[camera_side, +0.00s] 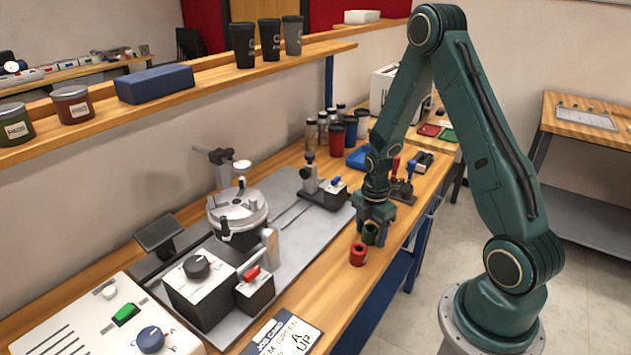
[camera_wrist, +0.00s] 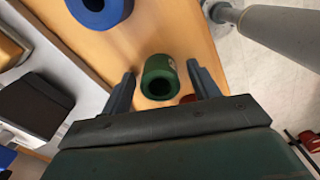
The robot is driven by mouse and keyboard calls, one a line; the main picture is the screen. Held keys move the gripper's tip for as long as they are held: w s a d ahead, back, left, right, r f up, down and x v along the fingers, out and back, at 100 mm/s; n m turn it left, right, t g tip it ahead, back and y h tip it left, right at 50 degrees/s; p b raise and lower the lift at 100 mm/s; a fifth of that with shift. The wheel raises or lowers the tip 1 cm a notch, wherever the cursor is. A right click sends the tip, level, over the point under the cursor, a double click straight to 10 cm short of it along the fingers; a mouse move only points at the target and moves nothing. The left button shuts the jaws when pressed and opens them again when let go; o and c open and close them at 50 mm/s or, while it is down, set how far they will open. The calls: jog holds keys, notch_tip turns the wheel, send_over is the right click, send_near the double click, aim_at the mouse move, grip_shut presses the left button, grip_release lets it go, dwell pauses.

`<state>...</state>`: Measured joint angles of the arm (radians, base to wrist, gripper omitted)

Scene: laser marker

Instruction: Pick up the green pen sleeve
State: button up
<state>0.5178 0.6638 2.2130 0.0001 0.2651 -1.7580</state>
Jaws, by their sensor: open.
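The green pen sleeve (camera_side: 370,234) is a short hollow cylinder standing on the wooden bench near its front edge. My gripper (camera_side: 375,218) points down over it, and its fingers hide part of the sleeve. In the wrist view the sleeve (camera_wrist: 158,80) shows its open end and a small pale mark on its side. It lies between the two fingertips of my open gripper (camera_wrist: 160,74), with a visible gap on each side. I cannot tell how far down the fingers reach along it.
A red sleeve (camera_side: 358,255) stands close beside the green one; a bit of red (camera_wrist: 188,99) shows near my right finger. A blue ring-shaped piece (camera_wrist: 98,12) is farther off. The marker's grey plate (camera_side: 285,222) lies left. A job card (camera_side: 284,335) lies in front.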

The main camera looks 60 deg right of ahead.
dwell(0.3)
jog(key=c, duration=1.1)
jog(key=shift+o, duration=0.2)
jog(key=shift+r, duration=0.1)
notch_tip(320, 180, up, 20)
dwell(0.5)
